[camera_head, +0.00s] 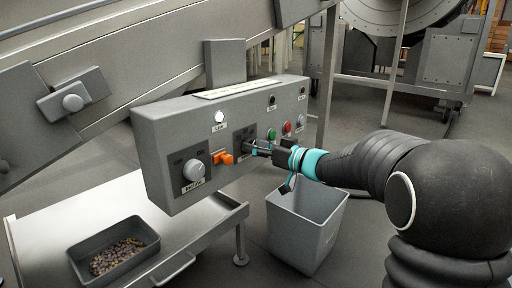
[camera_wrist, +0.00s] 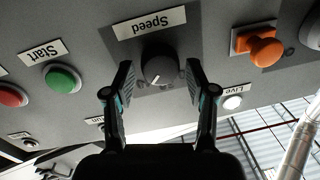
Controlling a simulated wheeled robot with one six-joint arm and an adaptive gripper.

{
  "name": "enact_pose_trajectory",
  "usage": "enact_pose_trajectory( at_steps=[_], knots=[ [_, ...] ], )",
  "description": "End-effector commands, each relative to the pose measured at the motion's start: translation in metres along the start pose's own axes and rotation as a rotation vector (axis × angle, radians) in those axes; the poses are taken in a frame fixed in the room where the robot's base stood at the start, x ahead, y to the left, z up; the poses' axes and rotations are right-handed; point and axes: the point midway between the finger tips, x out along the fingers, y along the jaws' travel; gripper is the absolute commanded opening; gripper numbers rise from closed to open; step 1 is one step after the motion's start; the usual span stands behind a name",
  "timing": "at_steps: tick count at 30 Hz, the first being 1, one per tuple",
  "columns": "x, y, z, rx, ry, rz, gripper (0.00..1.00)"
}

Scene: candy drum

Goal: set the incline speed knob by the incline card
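The speed knob (camera_wrist: 160,68) is dark and round with a pale mark near its lower edge, under an upside-down "Speed" label (camera_wrist: 152,22) in the wrist view. My gripper (camera_wrist: 160,88) is open, one finger on each side of the knob, with narrow gaps that seem to remain. In the head view my gripper (camera_head: 256,149) reaches the front of the grey control box (camera_head: 160,150) and hides most of this knob. A pale card or strip (camera_head: 236,88) lies along the box's top edge; its writing is too small to read.
Near the knob are an orange switch (camera_wrist: 263,50), a green Start button (camera_wrist: 62,79), a red button (camera_wrist: 12,95) and a white Live lamp (camera_wrist: 232,102). A larger grey knob (camera_head: 194,170) is at the box's left. A grey bin (camera_head: 305,225) stands below my arm.

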Motion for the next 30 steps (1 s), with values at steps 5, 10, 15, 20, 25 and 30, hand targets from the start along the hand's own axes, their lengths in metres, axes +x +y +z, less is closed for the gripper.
enact_pose_trajectory(
  at_steps=[5,10,15,20,25,30],
  knots=[
    [-0.0002,0.0001,-0.0001,0.000,0.000,0.000,0.06],
    [-0.0003,0.0003,-0.0002,-0.005,0.000,0.001,0.06],
    [-0.0004,0.0004,-0.0005,-0.042,-0.002,0.002,0.06],
    [-0.0005,0.0003,-0.0010,-0.124,-0.008,0.004,0.06],
    [-0.0005,0.0001,-0.0011,-0.261,-0.019,0.006,0.06],
    [-0.0005,-0.0003,-0.0009,-0.422,-0.031,0.009,0.06]
  ],
)
